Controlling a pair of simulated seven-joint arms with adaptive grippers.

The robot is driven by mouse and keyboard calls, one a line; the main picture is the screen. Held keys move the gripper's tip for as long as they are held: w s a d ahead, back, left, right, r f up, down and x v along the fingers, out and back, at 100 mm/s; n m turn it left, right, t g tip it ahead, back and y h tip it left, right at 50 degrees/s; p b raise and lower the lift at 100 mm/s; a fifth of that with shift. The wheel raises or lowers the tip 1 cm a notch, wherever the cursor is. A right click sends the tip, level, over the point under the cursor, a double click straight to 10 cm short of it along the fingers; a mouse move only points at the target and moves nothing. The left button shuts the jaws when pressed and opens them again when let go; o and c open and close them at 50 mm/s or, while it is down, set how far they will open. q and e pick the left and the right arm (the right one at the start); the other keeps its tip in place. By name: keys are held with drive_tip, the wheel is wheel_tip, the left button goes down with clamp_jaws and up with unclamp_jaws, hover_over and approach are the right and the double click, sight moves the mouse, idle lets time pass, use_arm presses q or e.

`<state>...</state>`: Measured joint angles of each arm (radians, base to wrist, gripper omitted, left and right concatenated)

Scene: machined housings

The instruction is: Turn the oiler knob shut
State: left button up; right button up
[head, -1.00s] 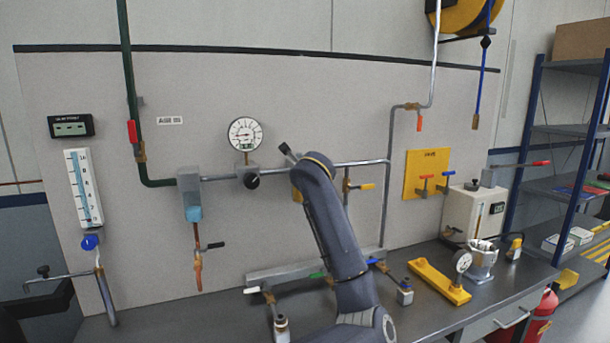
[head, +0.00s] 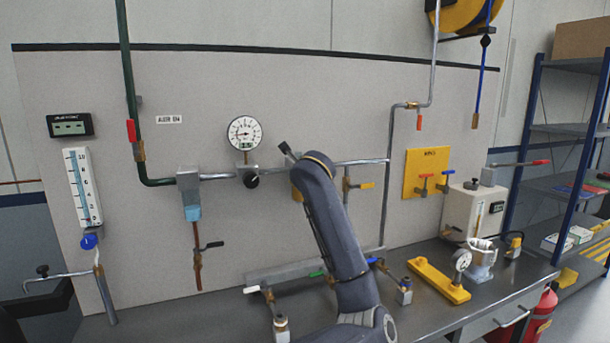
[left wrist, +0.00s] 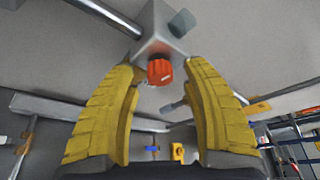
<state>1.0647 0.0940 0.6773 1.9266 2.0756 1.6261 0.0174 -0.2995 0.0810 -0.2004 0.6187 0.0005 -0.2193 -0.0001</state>
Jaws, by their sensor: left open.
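The red-orange ribbed knob (left wrist: 160,72) sits on the underside of a grey block on a pipe in the left wrist view. I take it as the oiler knob. A grey-blue rounded part (left wrist: 182,22) is on the block's far side. My left gripper (left wrist: 162,84) has two yellow fingers, spread wide on either side of the knob with gaps to it. It is open and holds nothing. In the head view, a dark arm link of mine stands in front of this part of the pipe and hides the knob and fingers. My right gripper is not in view.
A yellow bracket (head: 437,279) lies on the bench (head: 150,328). Pipes run close around the gripper.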

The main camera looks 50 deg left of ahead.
use_arm(q)
drive_tip(key=v, duration=1.1)
drive_tip(key=shift+d, duration=0.15)
drive_tip(key=shift+s, duration=0.1)
drive_tip(key=shift+f, duration=0.1)
drive_tip(key=w+d+f+m+g+y, duration=0.1)
drive_tip(key=d+f+m+g+y, duration=0.3)
drive_tip(key=d, duration=0.3)
drive_tip(key=w+a, duration=0.2)
drive_tip(key=a, duration=0.6)
drive_tip(key=w+a+r+t+y, duration=0.1)
drive_tip(key=w+a, duration=0.2)
drive_tip(key=a, duration=0.5)
drive_tip(key=shift+w, duration=0.35)
drive_tip(key=shift+o, duration=0.2)
drive_tip(key=shift+a, duration=0.15)
clamp_jaws()
